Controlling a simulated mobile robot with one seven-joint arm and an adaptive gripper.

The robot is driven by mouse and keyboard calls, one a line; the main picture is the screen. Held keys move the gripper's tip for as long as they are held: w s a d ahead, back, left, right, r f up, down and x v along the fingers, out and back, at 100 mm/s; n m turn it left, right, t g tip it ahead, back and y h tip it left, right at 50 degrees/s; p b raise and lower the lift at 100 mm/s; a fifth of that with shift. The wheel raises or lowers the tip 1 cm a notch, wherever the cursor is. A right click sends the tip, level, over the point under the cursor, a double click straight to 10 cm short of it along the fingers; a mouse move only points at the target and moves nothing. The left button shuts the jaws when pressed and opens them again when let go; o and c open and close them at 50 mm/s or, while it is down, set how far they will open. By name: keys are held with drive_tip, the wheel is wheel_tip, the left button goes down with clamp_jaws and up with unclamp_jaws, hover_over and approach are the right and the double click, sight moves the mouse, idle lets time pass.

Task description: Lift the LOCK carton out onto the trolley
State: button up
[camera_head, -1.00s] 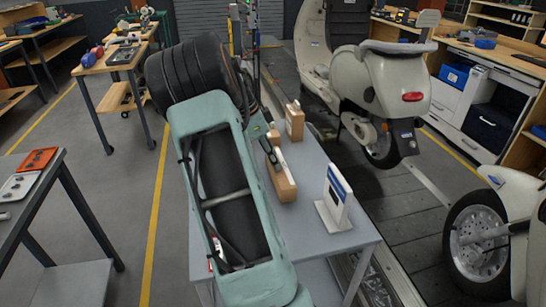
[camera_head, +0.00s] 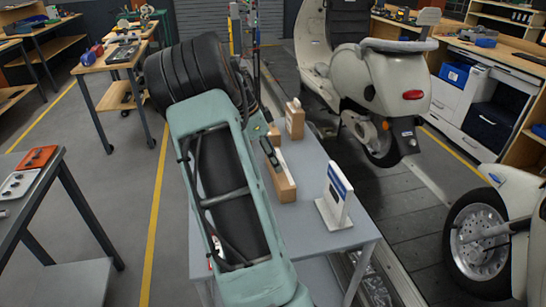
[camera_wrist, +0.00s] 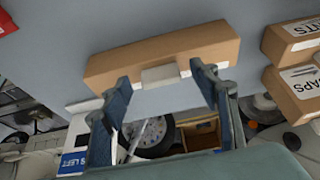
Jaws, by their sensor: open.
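A brown carton (camera_wrist: 165,56) lies across the wrist view, just beyond my fingertips, with a pale tab on its near edge. My gripper (camera_wrist: 160,78) is open, its two blue-grey fingers apart and facing the carton's long side. I cannot tell whether they touch it. In the head view this carton (camera_head: 283,187) stands on a grey table beside my gripper (camera_head: 270,152), and its label cannot be read. I see no LOCK lettering. A wheeled wooden-topped trolley (camera_head: 113,62) stands at upper left; I cannot tell if it is the task's.
Another carton (camera_head: 295,124) stands farther back on the grey table (camera_head: 290,240). A white and blue sign (camera_head: 336,200) stands at its right. Labelled cartons (camera_wrist: 300,92) sit close to my right finger in the wrist view. The slat conveyor (camera_head: 410,220) with scooters runs at right.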

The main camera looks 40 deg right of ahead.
drive_tip(key=shift+r, duration=0.1)
drive_tip(key=v, duration=1.2)
